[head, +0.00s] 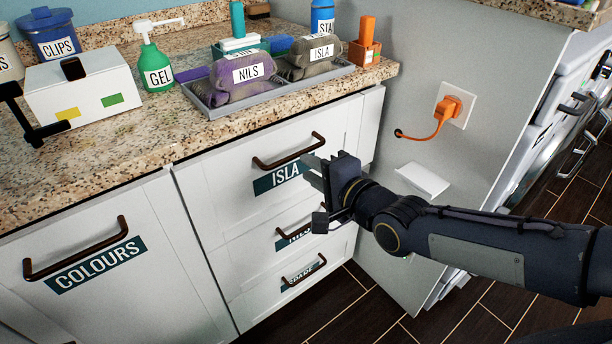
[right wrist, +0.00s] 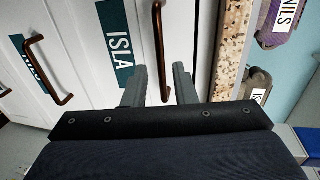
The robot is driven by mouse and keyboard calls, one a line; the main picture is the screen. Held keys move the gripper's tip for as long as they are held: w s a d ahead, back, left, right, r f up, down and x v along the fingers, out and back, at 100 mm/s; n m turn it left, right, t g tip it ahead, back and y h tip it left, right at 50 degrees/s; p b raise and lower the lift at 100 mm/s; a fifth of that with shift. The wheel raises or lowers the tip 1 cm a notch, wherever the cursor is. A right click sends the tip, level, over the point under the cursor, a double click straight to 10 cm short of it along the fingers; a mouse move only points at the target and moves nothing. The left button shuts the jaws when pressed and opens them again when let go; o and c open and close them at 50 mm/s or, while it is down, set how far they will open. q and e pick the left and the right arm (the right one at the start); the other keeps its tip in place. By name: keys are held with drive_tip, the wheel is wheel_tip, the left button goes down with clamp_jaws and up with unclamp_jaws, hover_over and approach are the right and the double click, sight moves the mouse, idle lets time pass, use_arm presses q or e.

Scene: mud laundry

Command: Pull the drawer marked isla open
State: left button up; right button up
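The drawer marked ISLA (head: 235,205) is the top one of a white stack under the granite worktop, and its front looks flush. Its dark brown bar handle (head: 290,155) sits above a teal ISLA label (head: 284,173). The ISLA label (right wrist: 115,55) is left of the fingers. My left gripper is not in view.
Two lower drawers with handles (head: 305,276) sit below, and a COLOURS door (head: 100,290) is to the left. A grey tray (head: 215,110) with rolled cloths stands on the worktop. An orange plug (head: 447,107) and white ledge (head: 422,180) are right.

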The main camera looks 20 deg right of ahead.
sight(292, 155)
drive_tip(key=b+x, duration=0.1)
drive_tip(key=x, duration=0.6)
drive_tip(key=shift+w, duration=0.2)
drive_tip(key=shift+c, duration=0.2)
clamp_jaws()
